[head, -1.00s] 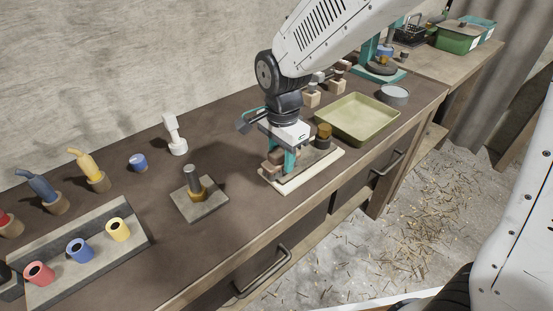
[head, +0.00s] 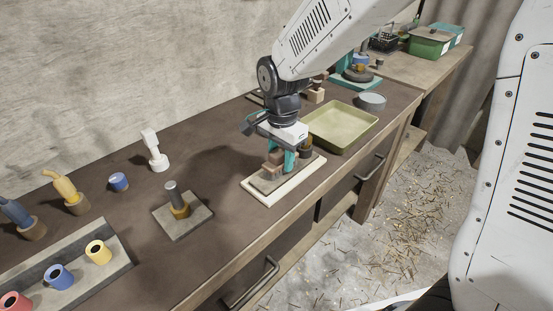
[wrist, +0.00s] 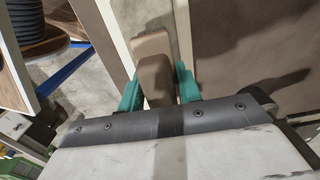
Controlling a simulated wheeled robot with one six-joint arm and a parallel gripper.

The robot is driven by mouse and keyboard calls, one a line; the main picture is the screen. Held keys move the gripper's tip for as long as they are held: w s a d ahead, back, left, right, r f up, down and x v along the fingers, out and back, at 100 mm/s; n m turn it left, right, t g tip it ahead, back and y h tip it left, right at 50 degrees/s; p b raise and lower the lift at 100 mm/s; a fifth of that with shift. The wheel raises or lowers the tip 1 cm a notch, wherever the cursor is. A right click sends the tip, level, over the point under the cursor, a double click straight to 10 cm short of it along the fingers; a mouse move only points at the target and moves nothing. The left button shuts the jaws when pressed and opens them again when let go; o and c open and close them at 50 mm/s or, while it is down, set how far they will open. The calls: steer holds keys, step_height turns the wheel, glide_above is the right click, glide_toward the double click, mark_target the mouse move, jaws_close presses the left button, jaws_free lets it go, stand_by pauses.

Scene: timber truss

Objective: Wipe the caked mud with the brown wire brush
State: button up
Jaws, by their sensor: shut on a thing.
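My gripper (head: 281,160) is shut on the brown wire brush (head: 272,170), low over a cream-rimmed board on the bench. In the wrist view the brush (wrist: 153,68) is a brown block between the teal fingers. The board (head: 285,188) has a pale rim and a grey-brown inner surface. I cannot make out the caked mud as a separate patch on it. The bristles are hidden, so I cannot tell whether they touch the board. A dark brown round piece (head: 306,151) shows partly behind the gripper at the board's far end.
An olive tray (head: 343,130) and a grey round tin (head: 371,102) stand beyond the board. A post on a square base (head: 182,215) stands to the left. A rack with coloured cylinders (head: 60,277) is at the near left. Bench top between post and board is clear.

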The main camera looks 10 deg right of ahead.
mark_target(267, 168)
steer(key=shift+w+d+f, duration=0.15)
steer(key=shift+w+d, duration=0.3)
steer(key=shift+d, duration=0.35)
steer(key=shift+s+a, duration=0.45)
steer(key=shift+a, duration=0.25)
steer(key=shift+s+a, duration=0.45)
steer(key=shift+a, duration=0.2)
steer(key=shift+s+a, duration=0.5)
steer(key=shift+a, duration=0.2)
steer(key=shift+s+a, duration=0.45)
steer(key=shift+a, duration=0.25)
steer(key=shift+s+a, duration=0.45)
steer(key=shift+a, duration=0.2)
steer(key=shift+s+a, duration=0.4)
steer(key=shift+a, duration=0.25)
steer(key=shift+r, duration=0.2)
step_height(267, 168, up, 6)
steer(key=shift+r, duration=1.5)
